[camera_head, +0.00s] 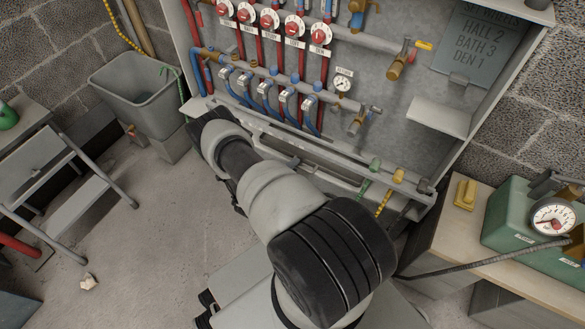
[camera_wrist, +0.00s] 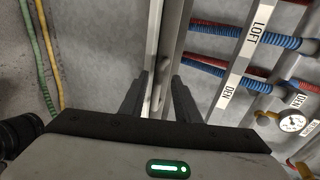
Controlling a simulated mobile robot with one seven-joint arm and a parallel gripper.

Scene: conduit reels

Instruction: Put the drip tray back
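A long, narrow grey metal trough, which looks like the drip tray (camera_head: 318,172), runs along the bottom of the manifold cabinet in the head view. My arm covers part of it, so I cannot tell how it is seated. In the wrist view a long grey metal edge (camera_wrist: 177,35) runs up the picture with a small bar-like piece on it. My gripper (camera_wrist: 160,78) has its two dark fingers apart, one on each side of this edge. I cannot tell whether they touch it. In the head view my own wrist hides the fingers.
The manifold cabinet (camera_head: 385,130) holds red and blue pipes, valves and a gauge. Left are a grey tub (camera_head: 135,88) and a step stool (camera_head: 75,190). Right is a bench with a green gauge box (camera_head: 520,218) and a yellow block (camera_head: 465,193). Hoses hang below the cabinet.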

